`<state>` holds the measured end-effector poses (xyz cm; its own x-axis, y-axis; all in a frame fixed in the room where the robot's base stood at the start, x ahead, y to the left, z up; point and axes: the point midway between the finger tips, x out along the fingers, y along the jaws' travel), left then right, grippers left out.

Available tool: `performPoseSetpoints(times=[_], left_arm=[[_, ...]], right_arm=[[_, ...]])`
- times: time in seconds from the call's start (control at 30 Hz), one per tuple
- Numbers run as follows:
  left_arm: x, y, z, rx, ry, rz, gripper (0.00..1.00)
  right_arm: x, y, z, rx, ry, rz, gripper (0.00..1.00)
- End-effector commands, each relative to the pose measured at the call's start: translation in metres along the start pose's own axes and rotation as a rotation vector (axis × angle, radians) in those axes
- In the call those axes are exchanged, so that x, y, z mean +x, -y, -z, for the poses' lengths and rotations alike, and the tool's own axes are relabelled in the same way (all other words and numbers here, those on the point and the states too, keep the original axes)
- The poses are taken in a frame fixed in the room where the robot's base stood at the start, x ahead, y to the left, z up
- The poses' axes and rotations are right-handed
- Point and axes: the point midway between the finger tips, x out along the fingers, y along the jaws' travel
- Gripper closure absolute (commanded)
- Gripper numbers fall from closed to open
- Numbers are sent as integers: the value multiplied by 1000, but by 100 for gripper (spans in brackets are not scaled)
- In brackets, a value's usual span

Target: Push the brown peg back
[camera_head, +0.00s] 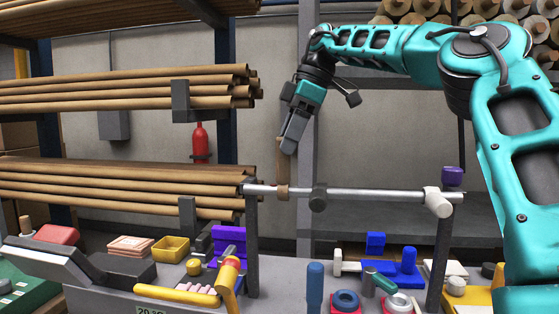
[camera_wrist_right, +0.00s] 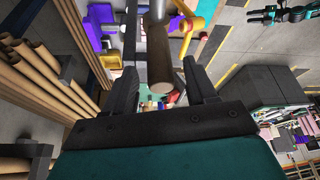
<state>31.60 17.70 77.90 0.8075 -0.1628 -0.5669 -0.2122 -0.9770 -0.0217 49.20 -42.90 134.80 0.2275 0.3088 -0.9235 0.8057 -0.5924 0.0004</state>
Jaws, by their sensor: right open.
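The brown peg (camera_head: 283,160) stands upright from a brown collar around a thin metal rail (camera_head: 360,194), near the rail's left end. My right gripper (camera_head: 288,145) reaches down from above, with its fingertips at the peg's upper part. In the right wrist view the brown peg (camera_wrist_right: 160,62) lies between the two spread fingers of my right gripper (camera_wrist_right: 161,88), with gaps on both sides. A small teal and black arm end (camera_wrist_right: 278,15), apparently my left gripper, shows far off there; its jaws are too small to read.
A dark grey collar (camera_head: 318,197) and a white peg (camera_head: 438,202) are farther right on the rail. Racks of brown rolls (camera_head: 120,90) stand at the left. Tools and trays clutter the table below, including a yellow tray (camera_head: 170,250) and a blue cylinder (camera_head: 315,285).

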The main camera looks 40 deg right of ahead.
Motion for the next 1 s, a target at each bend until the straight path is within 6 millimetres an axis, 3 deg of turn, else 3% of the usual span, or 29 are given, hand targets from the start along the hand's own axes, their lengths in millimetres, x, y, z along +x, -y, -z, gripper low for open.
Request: performPoseSetpoints(times=[0.1, 0.3, 0.67, 1.0], left_arm=[[0, 0, 0, 0, 0, 0, 57], [0, 0, 0, 0, 0, 0, 57], [0, 0, 0, 0, 0, -1, 57], [0, 0, -1, 0, 2, -1, 57]], right_arm=[[20, 0, 0, -1, 0, 4, 44], [42, 0, 0, 1, 1, 1, 44], [48, 0, 0, 1, 0, 0, 44], [48, 0, 0, 1, 1, 0, 74]])
